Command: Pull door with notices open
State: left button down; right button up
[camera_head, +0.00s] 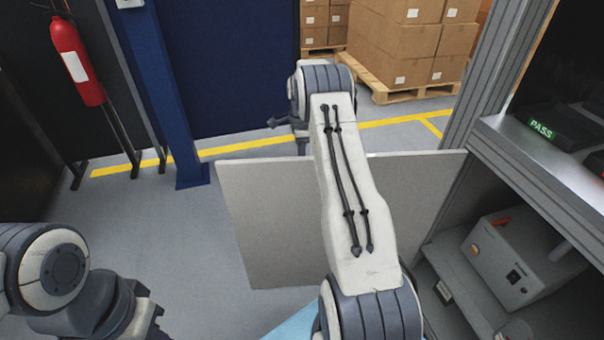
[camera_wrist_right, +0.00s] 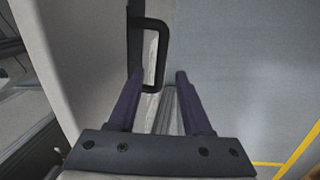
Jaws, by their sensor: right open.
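The door (camera_head: 255,225) is a plain pale grey panel. In the head view it stands swung out from the grey frame at the right, and my right arm crosses in front of it. No notices show on the visible face. In the right wrist view the door (camera_wrist_right: 82,50) fills the left side, with a black bar handle (camera_wrist_right: 161,50) at its edge. My right gripper (camera_wrist_right: 160,76) is open, its two dark fingers apart near the handle's lower end. I cannot tell whether they touch it. My left arm shows at the lower left, but its gripper is out of view.
A shelved bench (camera_head: 520,165) with a grey box device (camera_head: 510,262) stands at the right. A blue post (camera_head: 163,90) and a red extinguisher (camera_head: 76,62) stand at the left. Cartons on a pallet (camera_head: 400,93) are behind. Grey floor lies clear left of the door.

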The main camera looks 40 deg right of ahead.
jog(key=r, duration=0.3)
jog(key=w+r, duration=0.1)
jog(key=r, duration=0.1)
jog(key=shift+d+r, duration=0.3)
